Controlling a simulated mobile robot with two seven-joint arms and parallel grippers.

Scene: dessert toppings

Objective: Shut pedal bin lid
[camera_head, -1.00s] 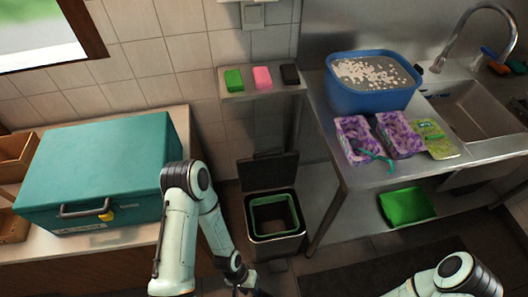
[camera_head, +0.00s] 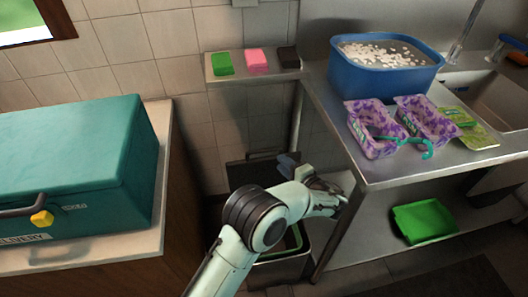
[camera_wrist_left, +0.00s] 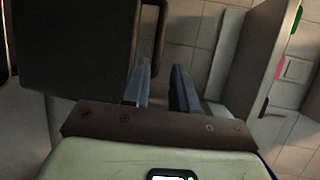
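The pedal bin (camera_head: 298,268) stands on the floor between the counter and the steel table, partly hidden by my left arm. Its dark lid (camera_head: 248,173) is raised upright at the back, with a bar handle along its top edge. A green inner rim (camera_head: 297,240) shows in the bin. My left gripper (camera_head: 287,162) is at the right end of the raised lid. In the left wrist view its fingers (camera_wrist_left: 162,88) are apart, with the dark lid (camera_wrist_left: 70,45) at upper left and its handle (camera_wrist_left: 160,35) just beyond the fingertips. I cannot tell whether they touch. My right gripper is out of view.
The steel table (camera_head: 385,178) with a blue tub (camera_head: 380,80) and purple packs is close on the right. A teal box (camera_head: 75,165) stands on the left counter. A wall shelf (camera_head: 250,76) holds sponges above the bin. A green tray (camera_head: 425,222) lies on the lower shelf.

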